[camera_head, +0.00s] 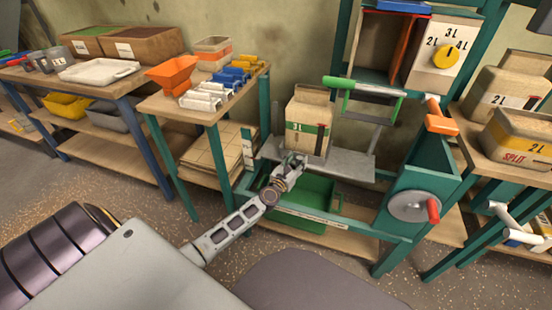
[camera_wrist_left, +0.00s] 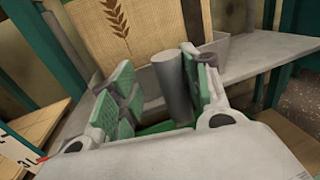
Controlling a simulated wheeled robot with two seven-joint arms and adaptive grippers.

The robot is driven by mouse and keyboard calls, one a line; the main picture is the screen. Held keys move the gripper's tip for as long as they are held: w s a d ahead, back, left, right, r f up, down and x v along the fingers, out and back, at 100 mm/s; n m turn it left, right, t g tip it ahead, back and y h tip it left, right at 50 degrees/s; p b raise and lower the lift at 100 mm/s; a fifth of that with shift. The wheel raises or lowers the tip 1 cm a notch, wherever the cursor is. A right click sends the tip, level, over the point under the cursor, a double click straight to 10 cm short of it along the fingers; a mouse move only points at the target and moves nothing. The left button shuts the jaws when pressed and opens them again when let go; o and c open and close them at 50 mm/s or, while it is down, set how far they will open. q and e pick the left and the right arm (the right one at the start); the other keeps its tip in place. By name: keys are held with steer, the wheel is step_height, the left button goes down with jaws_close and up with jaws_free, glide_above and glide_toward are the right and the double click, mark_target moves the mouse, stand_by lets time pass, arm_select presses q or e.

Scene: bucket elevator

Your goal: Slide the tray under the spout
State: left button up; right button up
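A flat grey metal tray (camera_head: 348,164) lies across the teal frame, with a beige 3 L container (camera_head: 309,122) standing upright on its left part. In the left wrist view the tray (camera_wrist_left: 265,57) runs behind my fingers, and the container (camera_wrist_left: 125,30) shows a wheat ear. My left gripper (camera_head: 292,160) is at the tray's front edge, below the container. In the wrist view its green-padded fingers (camera_wrist_left: 158,100) are apart, with an upright grey post (camera_wrist_left: 173,86) between them, closer to the right finger. I cannot clearly make out the spout. My right gripper is not in view.
A green bin (camera_head: 305,205) sits beneath the tray. A green handle bar (camera_head: 364,87) and an orange-handled lever (camera_head: 438,118) are above right. A crank wheel (camera_head: 414,206) juts out at the right. The tray's right part is bare.

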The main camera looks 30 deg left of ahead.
mark_target(284, 150)
arm_select(q)
steer(key=shift+s+a+b, duration=0.25)
steer(key=shift+s+a, duration=0.05)
steer(key=shift+a, duration=0.95)
steer(key=shift+s+a+b, duration=0.3)
steer(key=shift+a, duration=1)
steer(key=shift+s+a+b, duration=0.25)
steer(key=shift+s+a, duration=0.05)
steer(key=shift+a, duration=0.95)
steer(key=shift+s, duration=0.15)
steer(key=s+b, duration=0.2)
steer(key=s, duration=1.3)
steer(key=shift+s+d, duration=0.3)
steer(key=shift+b, duration=0.3)
